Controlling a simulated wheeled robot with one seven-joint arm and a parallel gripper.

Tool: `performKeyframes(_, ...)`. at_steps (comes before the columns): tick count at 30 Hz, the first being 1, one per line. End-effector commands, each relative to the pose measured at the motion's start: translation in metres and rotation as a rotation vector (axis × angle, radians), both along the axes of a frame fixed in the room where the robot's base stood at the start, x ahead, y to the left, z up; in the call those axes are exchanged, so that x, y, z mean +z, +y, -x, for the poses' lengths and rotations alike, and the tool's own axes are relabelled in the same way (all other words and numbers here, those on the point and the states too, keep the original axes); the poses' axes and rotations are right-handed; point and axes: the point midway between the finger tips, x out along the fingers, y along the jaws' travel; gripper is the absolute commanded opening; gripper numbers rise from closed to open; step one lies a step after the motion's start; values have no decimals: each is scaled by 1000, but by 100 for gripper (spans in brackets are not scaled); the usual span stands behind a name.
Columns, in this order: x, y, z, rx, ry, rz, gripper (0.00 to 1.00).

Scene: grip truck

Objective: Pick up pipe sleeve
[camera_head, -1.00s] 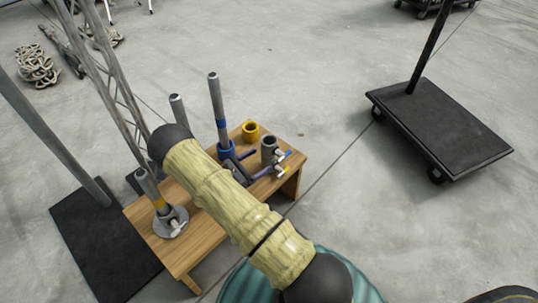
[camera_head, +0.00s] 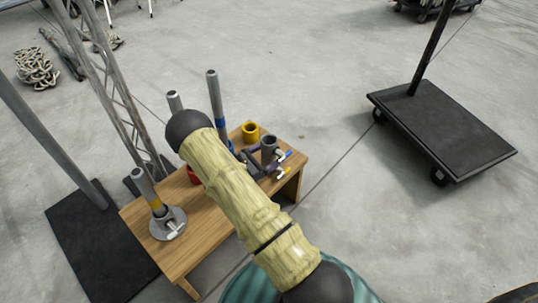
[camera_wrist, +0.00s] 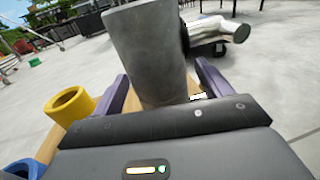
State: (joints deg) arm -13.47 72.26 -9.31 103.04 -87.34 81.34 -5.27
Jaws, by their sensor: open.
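A grey pipe sleeve (camera_head: 269,149) stands upright on the wooden table (camera_head: 205,235), near its far right corner. In the wrist view the grey sleeve (camera_wrist: 150,50) is large and sits between the two purple fingers of my gripper (camera_wrist: 160,78). The fingers are open, one on each side of it; I cannot tell whether either touches it. In the head view my gripper (camera_head: 258,165) is low beside the sleeve, partly hidden by my arm. A yellow sleeve (camera_head: 250,131) stands just behind it and shows left of my gripper in the wrist view (camera_wrist: 70,105).
A pole with a blue band (camera_head: 215,100) and a shorter grey pipe (camera_head: 174,102) rise behind my arm. A round metal base with a short pipe (camera_head: 167,223) is at the table's left. A black wheeled platform (camera_head: 440,125) stands at right. Floor between is clear.

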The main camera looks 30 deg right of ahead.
Motion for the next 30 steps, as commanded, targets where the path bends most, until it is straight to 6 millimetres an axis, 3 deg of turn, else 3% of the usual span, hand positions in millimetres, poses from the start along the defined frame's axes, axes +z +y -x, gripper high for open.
performKeyframes(3,0,0,0,0,0,0,75)
performKeyframes(13,0,0,0,0,0,0,10)
performKeyframes(23,7,0,0,0,-1,3,10)
performKeyframes(30,43,0,-1,2,-3,4,10)
